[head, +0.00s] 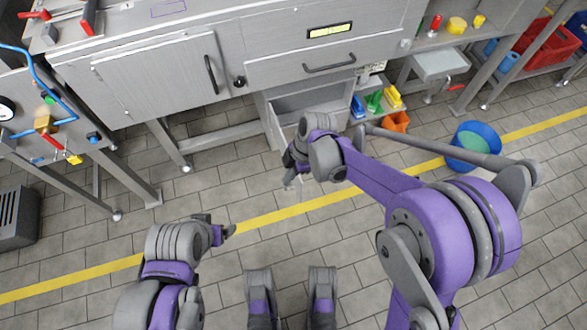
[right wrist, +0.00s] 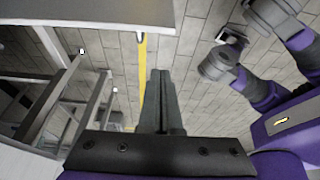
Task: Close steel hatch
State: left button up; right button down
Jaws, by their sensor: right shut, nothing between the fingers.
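The grey steel hatch (head: 150,78) is the flat door with a black upright handle (head: 211,74) at the left of the steel cabinet front in the head view. It looks nearly flush; I cannot tell whether a gap remains at its edge. My right gripper (head: 292,180) is below and to the right of it, apart from it, pointing down over the floor. In the right wrist view its fingers (right wrist: 160,100) are together and empty. My left gripper (head: 228,230) is low over the floor, away from the hatch; its finger opening is unclear.
A drawer (head: 305,65) with a dark handle is right of the hatch. Below it is an open grey compartment (head: 300,105). Coloured bins and a blue tub (head: 473,140) stand at right. A grey panel (right wrist: 90,12) spans the top left of the right wrist view. Tiled floor is clear in front.

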aim_at(299, 179)
jog(key=shift+w+d+f+b, duration=0.25)
jog(key=shift+d+f+b, duration=0.1)
jog(key=shift+d+f, duration=0.4)
jog(key=shift+w+d+f+b, duration=0.2)
jog(key=shift+d+f+b, duration=0.15)
jog(key=shift+d+f, duration=0.4)
